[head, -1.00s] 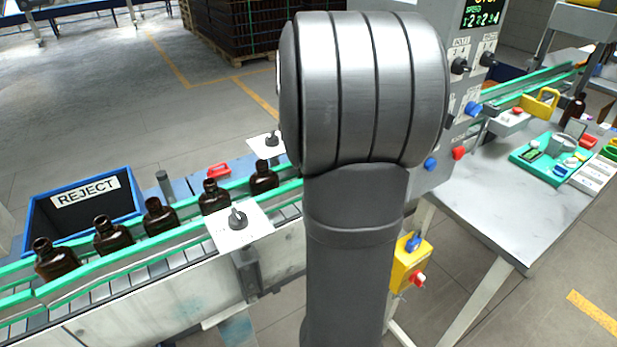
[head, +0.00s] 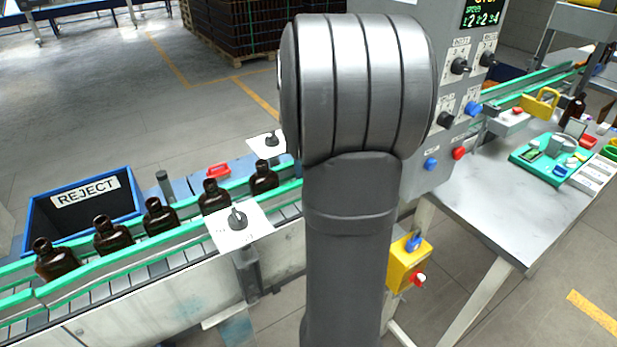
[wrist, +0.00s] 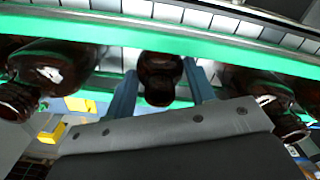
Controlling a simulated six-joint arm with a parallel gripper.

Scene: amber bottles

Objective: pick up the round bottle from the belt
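In the wrist view a dark amber bottle (wrist: 160,75) stands between the two blue-grey fingers of my gripper (wrist: 161,82). The fingers are apart on either side of it, with narrow gaps visible. Other brown bottles flank it in the wrist view, one at left (wrist: 50,62) and one at right (wrist: 262,88). In the head view several amber bottles (head: 160,218) stand in a row on the belt (head: 150,274) between green rails. My arm hides my gripper and the part of the belt behind it there. I cannot tell from the head view which bottle is round.
Green guide rails (head: 100,275) run along both sides of the belt. White plates with dark knobs (head: 238,230) sit on the rails. A blue REJECT bin (head: 83,210) stands behind the belt at left. A control panel (head: 445,130) and a grey table (head: 500,215) are at right.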

